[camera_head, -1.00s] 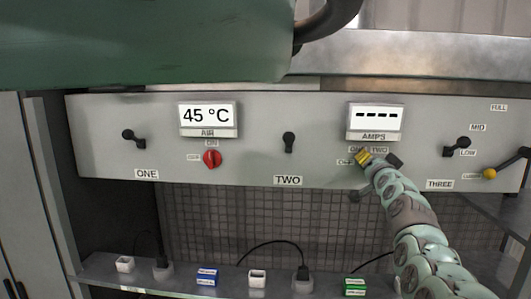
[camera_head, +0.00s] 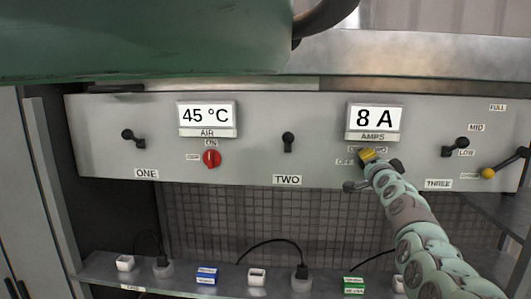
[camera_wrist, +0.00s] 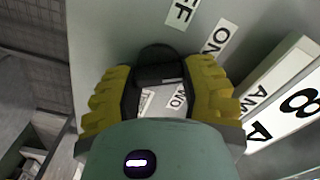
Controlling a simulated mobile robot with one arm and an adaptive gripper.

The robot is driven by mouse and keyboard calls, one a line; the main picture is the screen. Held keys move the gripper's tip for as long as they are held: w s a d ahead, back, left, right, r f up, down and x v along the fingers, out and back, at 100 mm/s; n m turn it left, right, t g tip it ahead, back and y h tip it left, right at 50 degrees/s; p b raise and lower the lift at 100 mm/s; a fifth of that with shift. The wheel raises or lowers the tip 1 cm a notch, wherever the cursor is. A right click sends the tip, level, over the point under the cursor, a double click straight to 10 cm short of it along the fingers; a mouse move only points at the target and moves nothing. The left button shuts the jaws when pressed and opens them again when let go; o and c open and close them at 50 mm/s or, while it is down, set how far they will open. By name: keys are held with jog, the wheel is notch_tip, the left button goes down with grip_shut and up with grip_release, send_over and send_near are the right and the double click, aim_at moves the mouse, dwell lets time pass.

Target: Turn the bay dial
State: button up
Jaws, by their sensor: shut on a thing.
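The bay dial (camera_wrist: 158,58) is a black knob under the AMPS display (camera_head: 374,120). In the wrist view it sits between my gripper's two yellow ribbed fingers, and my gripper (camera_wrist: 158,85) is shut on it. In the head view my gripper (camera_head: 369,157) is at the panel and mostly hides the dial. The AMPS display reads 8 A. I cannot tell exactly which label the dial points at.
On the same panel are a red AIR knob (camera_head: 211,159), a display (camera_head: 206,116) reading 45 °C and several black levers. A shelf (camera_head: 221,272) with plugs and small blocks runs below.

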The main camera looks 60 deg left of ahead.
jog(key=shift+f, duration=0.1)
jog(key=o, duration=1.2)
jog(key=shift+s, duration=0.1)
jog(key=shift+v, duration=5.9)
